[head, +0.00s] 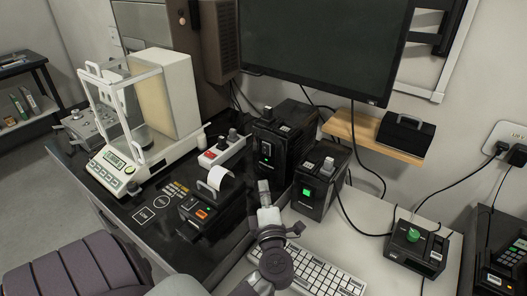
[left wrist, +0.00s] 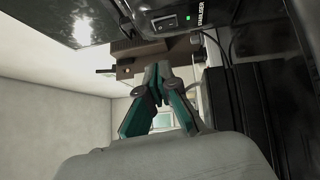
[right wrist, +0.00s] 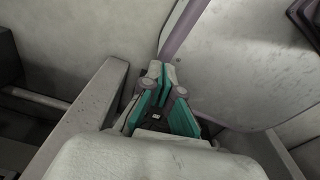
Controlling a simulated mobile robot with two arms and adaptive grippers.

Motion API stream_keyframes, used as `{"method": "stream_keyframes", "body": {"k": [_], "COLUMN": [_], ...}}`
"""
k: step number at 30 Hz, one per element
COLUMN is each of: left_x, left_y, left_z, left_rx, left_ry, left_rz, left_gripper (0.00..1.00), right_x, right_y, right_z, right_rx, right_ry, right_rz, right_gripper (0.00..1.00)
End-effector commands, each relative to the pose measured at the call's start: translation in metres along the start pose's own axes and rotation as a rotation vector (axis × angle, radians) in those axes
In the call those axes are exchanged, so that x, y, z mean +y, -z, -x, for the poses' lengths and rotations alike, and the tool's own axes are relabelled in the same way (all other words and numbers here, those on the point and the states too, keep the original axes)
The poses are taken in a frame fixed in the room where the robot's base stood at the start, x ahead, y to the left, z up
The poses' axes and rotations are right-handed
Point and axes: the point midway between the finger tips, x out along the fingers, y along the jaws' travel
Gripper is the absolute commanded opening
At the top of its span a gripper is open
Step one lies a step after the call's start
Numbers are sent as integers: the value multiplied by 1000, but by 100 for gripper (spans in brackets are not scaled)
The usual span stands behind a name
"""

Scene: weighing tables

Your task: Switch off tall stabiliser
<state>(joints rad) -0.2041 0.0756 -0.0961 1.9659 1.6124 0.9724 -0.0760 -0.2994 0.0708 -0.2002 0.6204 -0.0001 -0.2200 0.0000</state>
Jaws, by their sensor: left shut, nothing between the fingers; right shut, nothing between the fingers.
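The tall stabiliser (head: 278,140) is a black box standing below the monitor, with a pale lit spot on its front. My left gripper (head: 264,190) is shut and empty, in front of the tall stabiliser and low in the head view. In the left wrist view, its fingertips (left wrist: 158,68) point at open space. A black front labelled STABILISER (left wrist: 200,18) is at the top there, with a rocker switch and a lit green lamp. The fingers look apart from that switch. My right gripper (right wrist: 165,68) is shut and empty in its wrist view, near pale surfaces; the head view does not show it.
A shorter black box (head: 318,183) with a green light stands right of the tall one. A printer (head: 205,212), a red-switched power strip (head: 222,150) and a balance (head: 148,125) are left. A keyboard (head: 318,272) lies in front.

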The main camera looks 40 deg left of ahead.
Motion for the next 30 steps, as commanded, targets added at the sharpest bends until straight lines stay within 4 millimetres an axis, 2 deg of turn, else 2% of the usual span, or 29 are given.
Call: {"method": "stream_keyframes", "body": {"k": [4,13,17,20,30], "left_x": [-6,-6,-5,-4,-5], "left_y": [7,7,7,7,10], "left_z": [-1,-1,-8,-22,-95], "left_rx": [41,41,40,39,40], "left_ry": [26,26,24,22,21], "left_rz": [14,14,14,12,11], "left_gripper": [0,0,0,0,0], "right_x": [3,10,10,10,9], "right_y": [-1,-3,-3,-3,-2], "right_z": [0,0,2,6,17], "right_rx": [-1,-4,-4,-4,-4], "right_ry": [-3,-12,-12,-12,-10], "right_rz": [1,5,5,5,4], "right_gripper": [0,0,0,0,0]}}
